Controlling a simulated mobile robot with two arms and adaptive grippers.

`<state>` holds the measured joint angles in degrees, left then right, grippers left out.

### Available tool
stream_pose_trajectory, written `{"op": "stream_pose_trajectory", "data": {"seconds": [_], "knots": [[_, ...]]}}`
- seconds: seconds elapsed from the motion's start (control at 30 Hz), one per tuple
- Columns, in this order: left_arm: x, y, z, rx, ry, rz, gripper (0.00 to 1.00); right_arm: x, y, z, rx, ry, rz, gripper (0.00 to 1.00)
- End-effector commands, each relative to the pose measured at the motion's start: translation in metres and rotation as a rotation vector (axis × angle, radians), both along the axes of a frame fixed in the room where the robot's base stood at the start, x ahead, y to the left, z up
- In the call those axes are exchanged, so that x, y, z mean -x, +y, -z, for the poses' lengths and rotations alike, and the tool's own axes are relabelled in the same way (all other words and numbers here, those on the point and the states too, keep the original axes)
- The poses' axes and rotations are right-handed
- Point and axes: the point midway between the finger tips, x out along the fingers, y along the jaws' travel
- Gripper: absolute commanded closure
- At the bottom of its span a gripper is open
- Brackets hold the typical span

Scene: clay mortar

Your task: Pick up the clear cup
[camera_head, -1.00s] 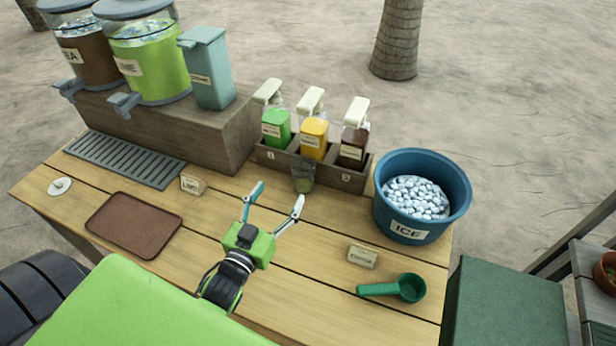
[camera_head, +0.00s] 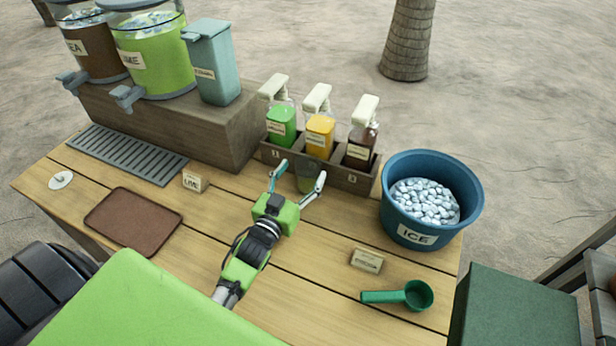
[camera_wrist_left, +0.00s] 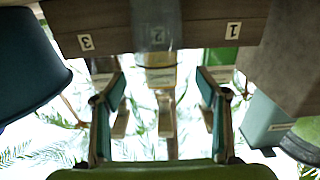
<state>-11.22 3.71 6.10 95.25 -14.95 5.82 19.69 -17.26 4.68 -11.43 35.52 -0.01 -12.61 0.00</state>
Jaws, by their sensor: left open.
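The clear cup (camera_head: 308,176) is see-through and stands on the wooden table in front of the middle of the bottle rack. My left gripper (camera_head: 297,183) is open, with its two fingertips close to the cup, one toward each side of it. In the left wrist view the cup (camera_wrist_left: 157,25) appears as a greyish see-through shape in front of the rack's number 2, between and beyond the open fingers of my left gripper (camera_wrist_left: 160,85). Whether the fingers touch the cup cannot be told. My right gripper is not in view.
A wooden rack (camera_head: 332,172) with green, yellow and brown pump bottles stands right behind the cup. A blue ice bucket (camera_head: 404,228) is to the right. A label block (camera_head: 367,261) and green scoop (camera_head: 412,296) lie in front. A brown tray (camera_head: 134,221) lies left.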

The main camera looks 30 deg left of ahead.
Motion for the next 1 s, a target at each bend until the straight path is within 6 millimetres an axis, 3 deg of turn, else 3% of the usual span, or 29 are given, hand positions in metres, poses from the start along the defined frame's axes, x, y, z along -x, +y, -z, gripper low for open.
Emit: {"op": "stream_pose_trajectory", "data": {"seconds": [0.23, 0.57, 0.77, 1.0], "knots": [[-0.039, 0.003, -0.002, 0.000, -0.002, 0.000, 0.33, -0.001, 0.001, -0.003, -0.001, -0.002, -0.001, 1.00], [-0.047, 0.003, -0.001, 0.000, -0.001, 0.000, 0.33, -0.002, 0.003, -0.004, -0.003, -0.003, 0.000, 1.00], [-0.047, 0.003, -0.001, 0.000, -0.001, 0.000, 0.82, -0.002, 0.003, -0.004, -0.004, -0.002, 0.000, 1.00], [-0.047, 0.003, -0.001, 0.000, -0.002, 0.000, 0.84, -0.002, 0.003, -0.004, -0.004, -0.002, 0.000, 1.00]]}}
